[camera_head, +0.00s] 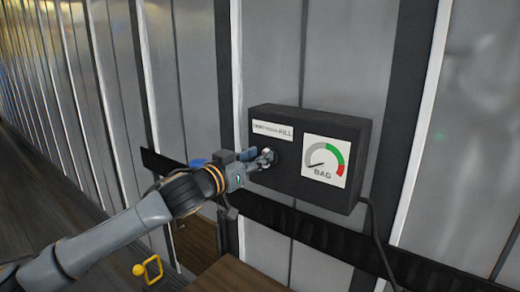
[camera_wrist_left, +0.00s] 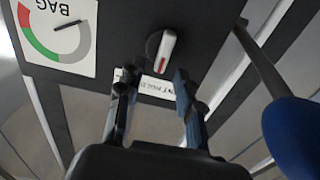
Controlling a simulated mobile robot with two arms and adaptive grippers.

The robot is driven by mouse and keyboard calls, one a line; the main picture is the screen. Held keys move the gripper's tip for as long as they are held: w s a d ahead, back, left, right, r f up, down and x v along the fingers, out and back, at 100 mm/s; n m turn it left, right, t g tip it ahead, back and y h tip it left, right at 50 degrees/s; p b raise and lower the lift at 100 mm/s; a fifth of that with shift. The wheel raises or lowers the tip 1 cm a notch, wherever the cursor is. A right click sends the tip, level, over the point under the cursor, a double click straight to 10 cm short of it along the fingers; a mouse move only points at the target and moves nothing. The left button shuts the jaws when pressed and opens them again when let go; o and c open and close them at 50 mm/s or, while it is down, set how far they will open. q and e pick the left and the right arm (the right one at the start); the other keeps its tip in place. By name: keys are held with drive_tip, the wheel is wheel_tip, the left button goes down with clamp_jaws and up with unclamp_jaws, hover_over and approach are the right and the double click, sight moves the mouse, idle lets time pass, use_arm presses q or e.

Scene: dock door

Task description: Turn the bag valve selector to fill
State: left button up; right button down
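A black control box (camera_head: 340,130) is fixed on the metal wall. The selector is a pale lever knob (camera_wrist_left: 163,52) with a red mark, standing out from the face near the label. My left gripper (camera_head: 266,158) is at the box face beside the knob, largely hiding it in the head view. In the wrist view the left gripper (camera_wrist_left: 153,78) is open, with the knob just beyond and between its fingertips. My right gripper is not in view.
A dark cable (camera_head: 376,235) hangs from the box's lower right. A dark rail (camera_head: 310,228) crosses the wall below. A brown wooden surface (camera_head: 235,275) and a yellow handle (camera_head: 151,270) are lower down. A blue rounded object (camera_wrist_left: 298,138) is at the wrist view's right.

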use_arm(q)
drive_tip(key=shift+x, duration=0.8)
clamp_jaws()
